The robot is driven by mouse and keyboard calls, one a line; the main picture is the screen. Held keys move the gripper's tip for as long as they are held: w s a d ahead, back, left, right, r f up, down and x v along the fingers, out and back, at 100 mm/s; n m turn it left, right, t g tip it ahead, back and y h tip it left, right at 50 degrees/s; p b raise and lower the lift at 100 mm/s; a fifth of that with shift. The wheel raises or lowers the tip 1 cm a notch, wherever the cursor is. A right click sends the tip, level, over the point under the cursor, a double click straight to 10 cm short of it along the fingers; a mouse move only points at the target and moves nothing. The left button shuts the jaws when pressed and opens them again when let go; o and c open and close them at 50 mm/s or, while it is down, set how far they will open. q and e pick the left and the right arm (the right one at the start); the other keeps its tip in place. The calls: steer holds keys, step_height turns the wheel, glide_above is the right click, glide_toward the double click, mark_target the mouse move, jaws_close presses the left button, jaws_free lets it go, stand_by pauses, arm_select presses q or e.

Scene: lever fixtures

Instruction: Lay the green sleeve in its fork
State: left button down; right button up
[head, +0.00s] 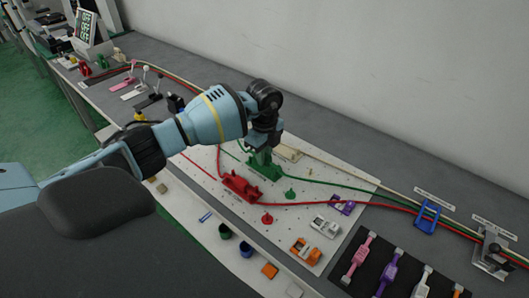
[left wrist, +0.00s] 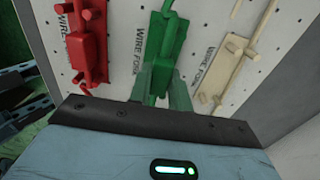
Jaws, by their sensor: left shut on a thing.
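My left gripper (head: 262,150) points down over the green fork (head: 266,172) on the white board (head: 205,168). It is shut on a green piece (left wrist: 162,76) that I take for the green sleeve. The green fork (left wrist: 170,35) lies just beyond the fingers in the left wrist view, beside a "WIRE FORK" label. The held piece and the fork overlap in both views, so I cannot tell whether they touch or whether the sleeve is seated. A green wire (head: 335,184) runs right from the fork area. My right gripper is not in view.
A red fork (head: 241,186) stands left of the green one and a cream fork (head: 287,153) right of it. A red wire (head: 330,203) crosses the board. Small pegs and white, purple and orange (head: 305,250) parts stand nearby. The wall is behind.

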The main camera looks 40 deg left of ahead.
arm_select(q)
steer(key=shift+f, duration=0.9)
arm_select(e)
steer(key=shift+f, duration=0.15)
arm_select(q)
steer(key=c, duration=0.7)
jaws_free()
steer(key=shift+r, duration=0.15)
steer(key=shift+r+p, duration=1.8)
steer(key=shift+r, duration=1.6)
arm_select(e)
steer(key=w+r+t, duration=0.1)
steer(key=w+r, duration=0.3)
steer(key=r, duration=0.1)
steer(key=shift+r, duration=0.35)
arm_select(q)
steer(key=shift+f, duration=0.1)
